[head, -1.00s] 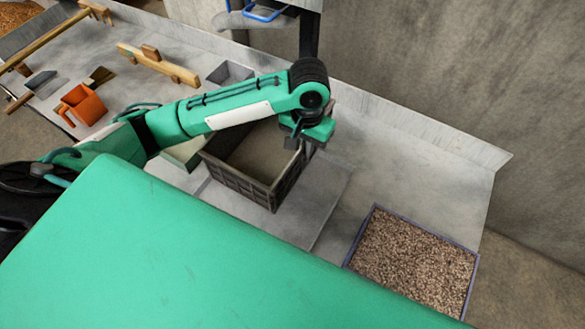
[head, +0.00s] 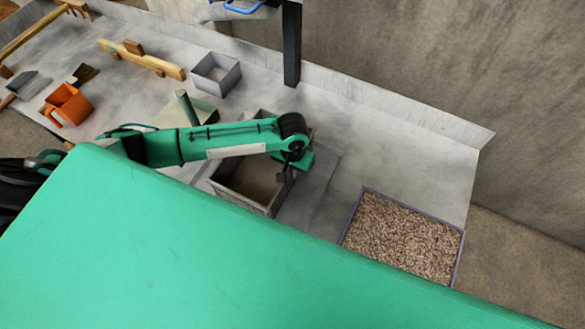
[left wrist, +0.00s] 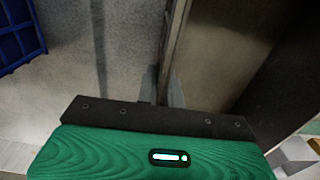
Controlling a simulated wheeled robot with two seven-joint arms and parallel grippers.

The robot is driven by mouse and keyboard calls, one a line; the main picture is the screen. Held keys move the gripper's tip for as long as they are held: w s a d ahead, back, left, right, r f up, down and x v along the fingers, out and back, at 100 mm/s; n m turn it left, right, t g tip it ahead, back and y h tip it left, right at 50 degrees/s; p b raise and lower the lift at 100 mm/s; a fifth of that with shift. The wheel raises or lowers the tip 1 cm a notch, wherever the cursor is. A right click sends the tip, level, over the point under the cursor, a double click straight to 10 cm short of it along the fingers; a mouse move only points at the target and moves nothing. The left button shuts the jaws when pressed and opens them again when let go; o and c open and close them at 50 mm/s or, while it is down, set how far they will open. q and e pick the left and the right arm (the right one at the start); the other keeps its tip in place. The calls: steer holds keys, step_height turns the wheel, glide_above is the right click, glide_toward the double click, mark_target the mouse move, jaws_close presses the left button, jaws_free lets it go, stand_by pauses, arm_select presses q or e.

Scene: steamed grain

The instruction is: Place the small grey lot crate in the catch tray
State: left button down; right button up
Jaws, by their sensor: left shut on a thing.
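The grey lot crate (head: 247,203), open-topped with slotted walls, is in the middle of the head view, partly behind my left arm and the large green surface in front. My left gripper (head: 283,176) is at its right wall. In the left wrist view, the fingers of my left gripper (left wrist: 162,92) are shut on the thin wall of the crate (left wrist: 225,65). A flat grey sheet (head: 318,180), perhaps the catch tray, shows beside and beneath the crate. I cannot tell whether the crate touches it. My right gripper is not in view.
A blue-rimmed crate of grain (head: 403,235) stands at the right. A small grey box (head: 216,76), an orange scoop (head: 69,104) and a wooden tool (head: 143,58) lie behind and left. A dark post (head: 292,45) stands at the back. The counter at the right back is bare.

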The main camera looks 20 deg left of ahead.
arm_select(q)
steer(key=shift+f, duration=0.1)
steer(key=c, duration=1.5)
jaws_free()
steer(key=shift+f, duration=0.1)
steer(key=shift+c, duration=0.2)
step_height(320, 180, up, 12)
steer(key=shift+r+b, duration=0.15)
steer(key=shift+b, duration=0.6)
